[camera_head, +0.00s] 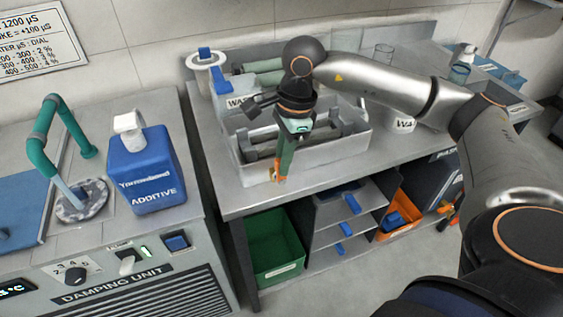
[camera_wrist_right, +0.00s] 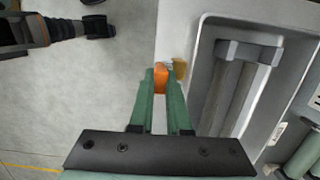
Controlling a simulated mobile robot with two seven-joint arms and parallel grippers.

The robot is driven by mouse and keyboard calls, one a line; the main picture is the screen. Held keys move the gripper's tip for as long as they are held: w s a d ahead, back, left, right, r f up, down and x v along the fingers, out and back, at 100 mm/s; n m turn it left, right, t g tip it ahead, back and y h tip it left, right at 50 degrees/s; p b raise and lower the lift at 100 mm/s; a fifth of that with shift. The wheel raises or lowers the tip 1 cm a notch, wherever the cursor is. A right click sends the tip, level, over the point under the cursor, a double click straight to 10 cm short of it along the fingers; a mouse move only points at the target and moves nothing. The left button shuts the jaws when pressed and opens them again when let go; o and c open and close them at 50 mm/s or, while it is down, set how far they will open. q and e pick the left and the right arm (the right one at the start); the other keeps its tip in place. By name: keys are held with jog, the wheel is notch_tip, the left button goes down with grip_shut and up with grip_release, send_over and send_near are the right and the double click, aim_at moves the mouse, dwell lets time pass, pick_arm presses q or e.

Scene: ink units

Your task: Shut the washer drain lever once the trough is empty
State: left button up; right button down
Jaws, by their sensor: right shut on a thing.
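The washer trough (camera_head: 240,165) is a pale grey basin on the bench, with grey bars inside it. I cannot make out any liquid in it. It also shows in the right wrist view (camera_wrist_right: 205,60). The orange drain lever (camera_head: 278,168) is at the trough's front side, beside a brass-coloured fitting (camera_wrist_right: 180,68). My right gripper (camera_head: 281,160) reaches down over the trough's front wall. Its green fingers are shut on the orange lever, whose end shows between the fingertips (camera_wrist_right: 160,76). The fingers hide part of the lever. My left gripper is not recognisable in either view.
A blue additive jug (camera_head: 148,172) stands on the damping unit (camera_head: 120,262) at left. Under the bench are a green bin (camera_head: 272,243), grey shelves (camera_head: 340,222) and an orange bin (camera_head: 398,217). A white labelled container (camera_head: 403,124) stands right of the trough, beneath my arm.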

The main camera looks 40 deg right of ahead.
jog(key=c, duration=1.1)
grip_release()
jog(key=shift+o, duration=1.1)
pick_arm(q)
jog(key=shift+w+a, duration=0.1)
jog(key=shift+a, duration=0.05)
pick_arm(e)
jog(key=shift+r, duration=0.1)
pick_arm(q)
jog(key=shift+a, duration=0.2)
pick_arm(e)
notch_tip(320, 180, up, 12)
jog(key=d, duration=0.2)
jog(key=shift+s+r, duration=0.15)
jog(key=shift+s, duration=0.1)
pick_arm(q)
jog(key=shift+s, duration=0.25)
pick_arm(e)
jog(key=shift+s, duration=0.1)
